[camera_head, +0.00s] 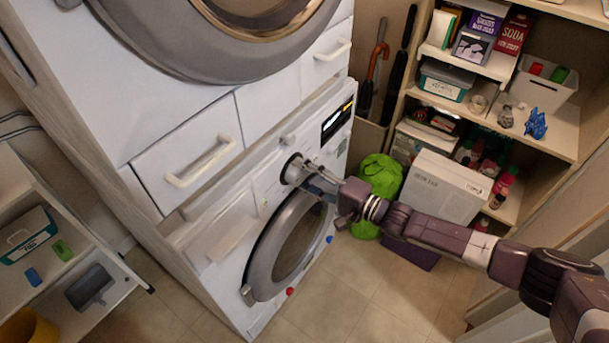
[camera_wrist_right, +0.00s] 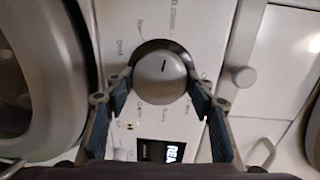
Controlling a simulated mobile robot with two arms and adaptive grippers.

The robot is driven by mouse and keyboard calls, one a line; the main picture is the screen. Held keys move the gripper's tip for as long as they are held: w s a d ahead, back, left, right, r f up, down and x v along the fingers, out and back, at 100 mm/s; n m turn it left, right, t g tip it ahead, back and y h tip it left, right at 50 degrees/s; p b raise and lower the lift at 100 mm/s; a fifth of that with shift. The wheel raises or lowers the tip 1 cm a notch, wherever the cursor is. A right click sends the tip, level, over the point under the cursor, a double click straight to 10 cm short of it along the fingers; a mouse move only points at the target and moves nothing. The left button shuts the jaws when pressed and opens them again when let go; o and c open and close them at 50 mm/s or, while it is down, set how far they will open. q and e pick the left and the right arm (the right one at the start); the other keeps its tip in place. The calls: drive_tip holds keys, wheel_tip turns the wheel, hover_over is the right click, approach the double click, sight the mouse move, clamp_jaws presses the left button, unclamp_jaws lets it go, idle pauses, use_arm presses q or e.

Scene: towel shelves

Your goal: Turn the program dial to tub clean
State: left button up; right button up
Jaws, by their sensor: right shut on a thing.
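The program dial (camera_head: 290,168) is a round silver knob on the front panel of the lower washing machine (camera_head: 225,255). The dial (camera_wrist_right: 162,77) shows large in the right wrist view, with a dark pointer mark near its upper middle. Small printed labels ring it, too blurred to read. My right gripper (camera_head: 303,171) is at the dial in the head view. In the right wrist view its two fingers (camera_wrist_right: 160,88) are shut on the dial, one on each side. My left gripper is not in view.
A lit display (camera_head: 337,119) sits right of the dial; it also shows in the right wrist view (camera_wrist_right: 160,151). The round door (camera_head: 292,245) is below. A second machine (camera_head: 215,50) is stacked above. Shelves (camera_head: 540,125) stand at right, a green bag (camera_head: 379,175) on the floor.

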drive_tip(key=shift+f, duration=0.1)
drive_tip(key=o, duration=1.2)
drive_tip(key=shift+c, duration=0.2)
drive_tip(key=v, duration=1.2)
